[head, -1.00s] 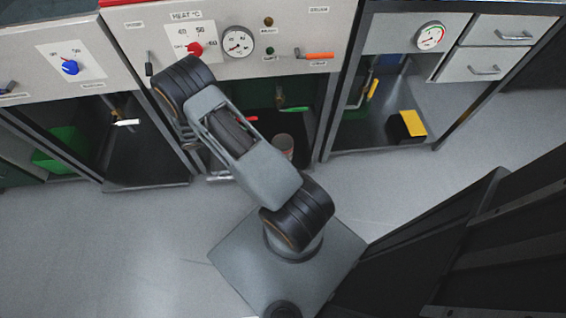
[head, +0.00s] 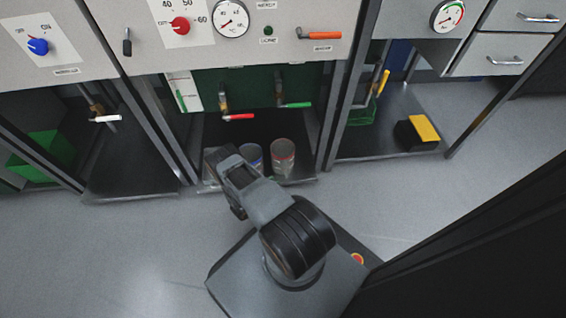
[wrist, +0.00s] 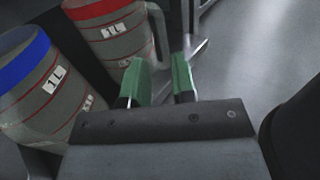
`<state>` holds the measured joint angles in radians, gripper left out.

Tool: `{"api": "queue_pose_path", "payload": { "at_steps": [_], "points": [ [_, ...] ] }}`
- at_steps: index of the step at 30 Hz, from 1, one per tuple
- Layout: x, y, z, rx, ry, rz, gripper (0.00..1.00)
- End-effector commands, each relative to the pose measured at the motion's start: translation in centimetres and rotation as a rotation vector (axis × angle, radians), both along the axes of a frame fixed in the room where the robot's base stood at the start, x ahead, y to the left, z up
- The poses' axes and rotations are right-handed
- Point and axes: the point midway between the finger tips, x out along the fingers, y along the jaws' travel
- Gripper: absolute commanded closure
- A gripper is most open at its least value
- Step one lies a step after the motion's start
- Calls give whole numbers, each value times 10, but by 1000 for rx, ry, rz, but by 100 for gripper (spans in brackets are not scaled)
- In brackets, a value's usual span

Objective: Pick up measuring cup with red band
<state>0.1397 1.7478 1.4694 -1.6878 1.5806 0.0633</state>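The measuring cup with the red band (head: 282,160) stands on the dark floor of the middle bay, to the right of a cup with a blue band (head: 252,158). In the wrist view the red-band cup (wrist: 115,50) is grey, with red lines and a "1L" label. Its handle (wrist: 158,32) points right. My gripper (wrist: 161,80) has two green fingers with a gap between them. The handle's lower end shows just beyond that gap; whether it lies between the fingers I cannot tell. The gripper is hidden in the head view.
The blue-band cup (wrist: 45,95) is close on the left in the wrist view. Red (head: 238,117) and green (head: 295,105) valve handles hang above the cups. A panel with a red knob (head: 180,26) is overhead. A yellow-and-black block (head: 418,131) lies in the right bay.

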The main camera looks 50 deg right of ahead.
Motion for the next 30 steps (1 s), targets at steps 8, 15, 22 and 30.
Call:
{"api": "queue_pose_path", "payload": {
  "at_steps": [8, 15, 22, 30],
  "points": [
    [-1, -32, 0, 1, 0, -2, 75],
    [-2, -49, -1, 1, 0, -5, 75],
    [-3, -79, 0, 1, -1, -3, 75],
    [-3, -87, 2, 1, 1, 0, 75]
  ]
}}
